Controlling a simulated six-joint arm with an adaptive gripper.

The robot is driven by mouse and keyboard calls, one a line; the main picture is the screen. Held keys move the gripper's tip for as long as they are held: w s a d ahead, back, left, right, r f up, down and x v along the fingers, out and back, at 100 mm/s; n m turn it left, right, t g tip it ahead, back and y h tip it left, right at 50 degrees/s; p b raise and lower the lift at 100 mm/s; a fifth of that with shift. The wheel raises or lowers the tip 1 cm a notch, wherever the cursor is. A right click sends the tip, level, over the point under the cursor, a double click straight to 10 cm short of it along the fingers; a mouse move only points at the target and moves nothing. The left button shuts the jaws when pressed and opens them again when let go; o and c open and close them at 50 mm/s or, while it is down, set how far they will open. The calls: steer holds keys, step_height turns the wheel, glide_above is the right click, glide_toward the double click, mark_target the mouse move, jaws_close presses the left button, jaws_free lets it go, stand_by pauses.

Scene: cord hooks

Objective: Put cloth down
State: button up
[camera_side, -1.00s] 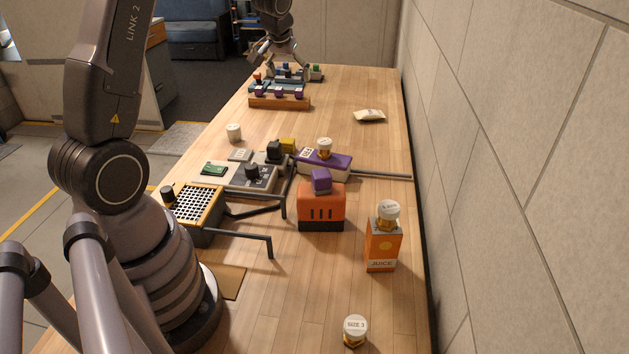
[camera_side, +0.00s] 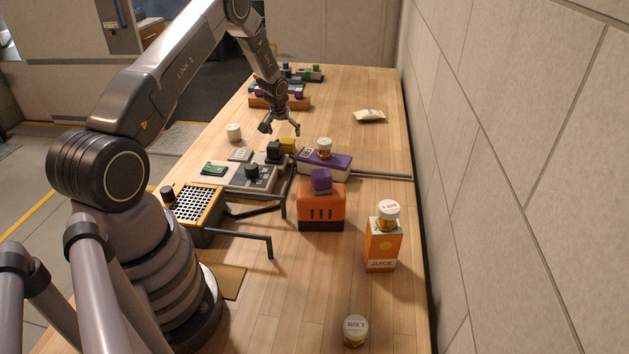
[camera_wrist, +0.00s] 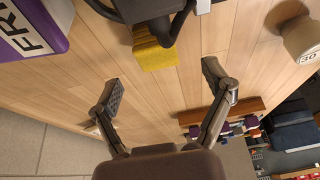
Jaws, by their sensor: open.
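My gripper (camera_side: 281,128) is open and empty above the table, just beyond a black block-like part (camera_side: 274,150) and a yellow block (camera_side: 287,145). In the wrist view my open fingers (camera_wrist: 163,85) point toward the yellow ribbed piece (camera_wrist: 155,53), which sits against a dark part, and nothing is between the fingertips. No piece is clearly a cloth. A pale flat packet (camera_side: 369,116) lies to the right near the wall, and I cannot tell whether it is cloth.
A purple box (camera_side: 325,162) with a capped jar on it, an orange box (camera_side: 321,207) and a juice carton (camera_side: 382,247) stand nearer. Black bent rods (camera_side: 262,238) stick out. A white pot (camera_side: 233,133) stands left. A wooden rack (camera_side: 279,103) is behind.

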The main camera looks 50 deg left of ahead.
mark_target(287, 140)
steer(key=x, duration=0.5)
steer(key=shift+w+d+f, duration=0.15)
steer(key=shift+c, duration=0.2)
steer(key=c, duration=1.2)
steer(key=shift+c, duration=0.2)
